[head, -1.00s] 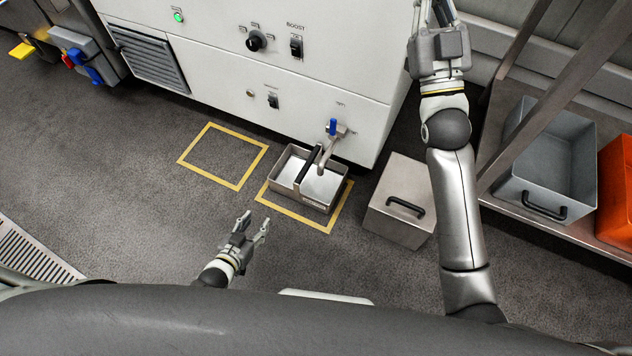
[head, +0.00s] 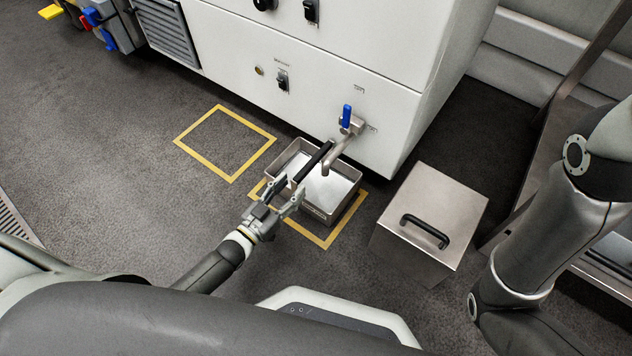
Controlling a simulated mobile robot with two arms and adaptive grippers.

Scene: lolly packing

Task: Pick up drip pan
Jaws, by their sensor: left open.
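The drip pan (head: 337,190) is a shallow metal tray with a black bar handle (head: 313,162) across its top. It sits on the floor within a yellow taped square, under the tap (head: 341,147) of the white machine. My left gripper (head: 288,190) is open and empty at the pan's near left side, its fingers close to the near end of the handle. I cannot tell whether it touches the pan. My right arm shows at the right edge, but its gripper is out of view.
A closed metal box (head: 436,222) with a black handle stands right of the pan. An empty yellow taped square (head: 226,143) lies to the left. The white machine (head: 300,95) rises directly behind the pan. Metal shelving stands at the right.

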